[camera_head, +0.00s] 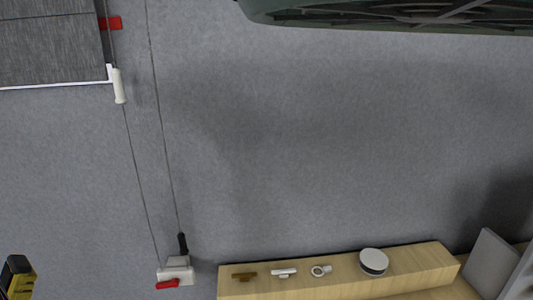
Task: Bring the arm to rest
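A wooden block (400,262) at the bottom bears several small items and a round tin (373,261). A pale device with a red part (174,270) stands left of it, by thin lines. A dark panel (50,45) is upper left.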

